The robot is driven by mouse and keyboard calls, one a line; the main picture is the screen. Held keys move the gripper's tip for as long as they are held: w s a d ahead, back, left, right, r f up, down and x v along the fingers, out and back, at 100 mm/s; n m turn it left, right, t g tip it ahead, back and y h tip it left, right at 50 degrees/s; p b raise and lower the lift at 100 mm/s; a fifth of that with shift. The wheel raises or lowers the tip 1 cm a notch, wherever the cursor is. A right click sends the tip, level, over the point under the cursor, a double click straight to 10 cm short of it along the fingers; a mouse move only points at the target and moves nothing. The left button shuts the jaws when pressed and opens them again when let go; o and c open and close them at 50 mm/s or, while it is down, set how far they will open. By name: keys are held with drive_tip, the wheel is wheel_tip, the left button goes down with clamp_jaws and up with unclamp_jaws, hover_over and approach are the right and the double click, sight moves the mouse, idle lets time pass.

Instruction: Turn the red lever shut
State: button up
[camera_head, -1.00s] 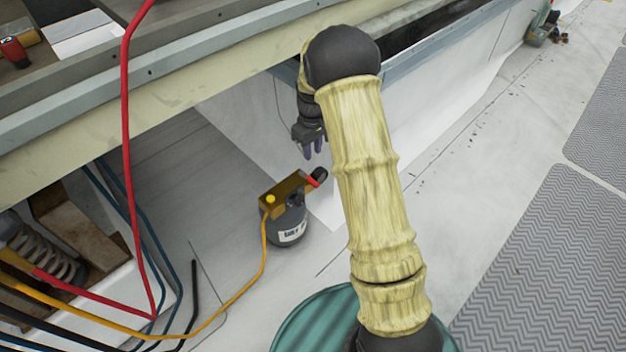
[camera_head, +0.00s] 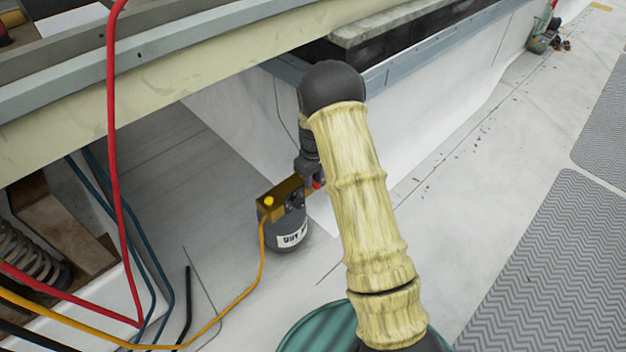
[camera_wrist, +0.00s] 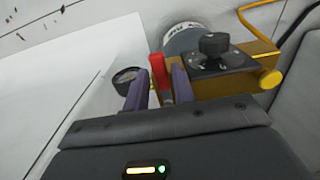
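The red lever (camera_wrist: 158,72) stands between the two purple fingers of my gripper (camera_wrist: 160,84) in the wrist view. The fingers are apart, with a narrow gap seeming to show on each side of the lever. The lever is on a brass valve block (camera_wrist: 225,75) with a black knob (camera_wrist: 214,44). In the head view the brass block (camera_head: 281,196) sits on top of a dark canister (camera_head: 290,232) with a white label. My gripper (camera_head: 313,182) is at the block's right end there, and only a bit of red shows beside it. My arm partly hides that spot.
A round gauge (camera_wrist: 125,78) is just left of the fingers in the wrist view. A yellow hose (camera_head: 245,290) runs from the block to the lower left. A red hose (camera_head: 112,180) hangs at left. A beige beam (camera_head: 150,110) crosses above.

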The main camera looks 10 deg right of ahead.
clamp_jaws()
drive_tip(key=shift+d, duration=0.1)
